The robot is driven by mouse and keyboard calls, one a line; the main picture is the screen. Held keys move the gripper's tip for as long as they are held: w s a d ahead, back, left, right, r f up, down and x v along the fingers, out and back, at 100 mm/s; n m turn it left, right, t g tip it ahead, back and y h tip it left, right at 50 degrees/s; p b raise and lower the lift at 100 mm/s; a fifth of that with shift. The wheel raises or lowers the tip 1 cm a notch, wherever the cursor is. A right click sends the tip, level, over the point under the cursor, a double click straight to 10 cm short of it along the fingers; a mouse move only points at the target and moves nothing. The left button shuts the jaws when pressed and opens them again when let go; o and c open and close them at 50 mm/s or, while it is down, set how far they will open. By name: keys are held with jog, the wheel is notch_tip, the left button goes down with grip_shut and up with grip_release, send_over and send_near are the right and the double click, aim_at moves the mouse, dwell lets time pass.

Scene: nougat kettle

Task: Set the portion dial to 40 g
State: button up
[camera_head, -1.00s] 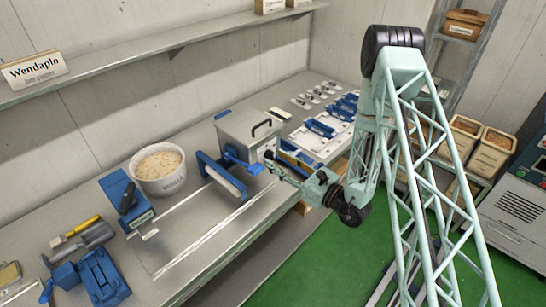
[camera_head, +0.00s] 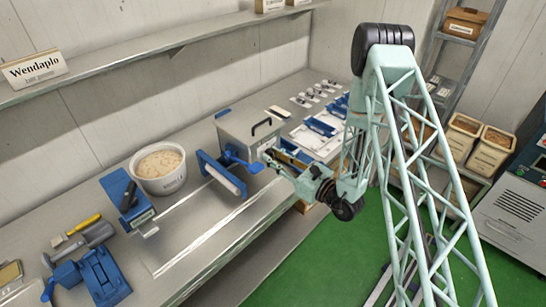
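A grey metal box with a black handle (camera_head: 250,130) stands on the steel bench, with blue parts at its front and a blue lever (camera_head: 240,163) at its lower left. The portion dial and its markings cannot be made out at this size. It may be on the box's front face, near my gripper. My gripper (camera_head: 268,155) is at the front right of the box, its fingers pointing left towards it. The fingers are small and partly merge with the box behind, so I cannot tell whether they are open or touching anything.
A white tub of pale mass (camera_head: 159,168) and a blue device (camera_head: 125,196) stand left of the box. A blue frame with a roller (camera_head: 222,176) sits over two rails (camera_head: 200,238). Blue trays (camera_head: 320,127) lie behind my arm.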

jog(key=shift+f+n+b, duration=0.1)
jog(key=shift+n+b, duration=0.4)
jog(key=shift+b, duration=0.45)
jog(key=shift+n+b, duration=0.6)
jog(key=shift+b, duration=0.4)
jog(key=n+b, duration=0.3)
jog(key=b, duration=0.2)
jog(key=shift+n+b, duration=0.3)
jog(key=shift+b, duration=0.05)
jog(key=n+b, duration=0.4)
jog(key=b, duration=0.3)
jog(key=shift+n+b, duration=0.6)
jog(key=shift+b, duration=0.4)
jog(key=shift+n+b, duration=0.6)
jog(key=shift+b, duration=0.3)
jog(key=o, duration=0.9)
jog(key=shift+c, duration=0.2)
jog(key=shift+d, duration=0.1)
